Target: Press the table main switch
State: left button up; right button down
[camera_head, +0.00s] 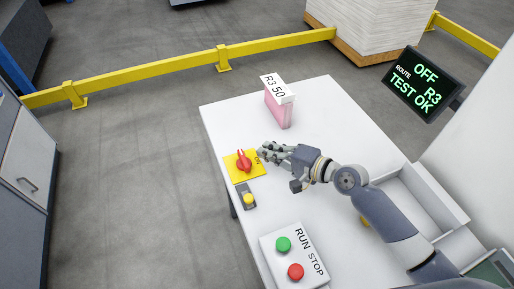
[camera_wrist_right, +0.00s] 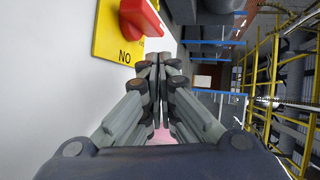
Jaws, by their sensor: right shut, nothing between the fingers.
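A red rotary switch knob (camera_head: 242,160) sits on a yellow plate (camera_head: 234,172) at the left edge of the white table (camera_head: 330,115). In the right wrist view the red knob (camera_wrist_right: 142,16) and the yellow plate (camera_wrist_right: 105,40), with black letters, show at the top, just beyond the fingertips. My right gripper (camera_head: 265,153) is just right of the knob and partly covers the plate's lettering. In the wrist view its fingers (camera_wrist_right: 160,62) are together and empty. I cannot tell whether they touch the plate. My left gripper is out of view.
A small grey box with a yellow button (camera_head: 248,199) is just below the plate. A RUN STOP panel (camera_head: 306,268) with green and red buttons is at the front. A pink stack with a white label (camera_head: 279,108) stands behind my gripper. A screen (camera_head: 422,85) reads OFF, R3, TEST OK.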

jog(key=v, duration=0.4)
jog(key=shift+s+d, duration=0.3)
jog(key=shift+s+d+r, duration=0.3)
jog(key=shift+s+d, duration=0.05)
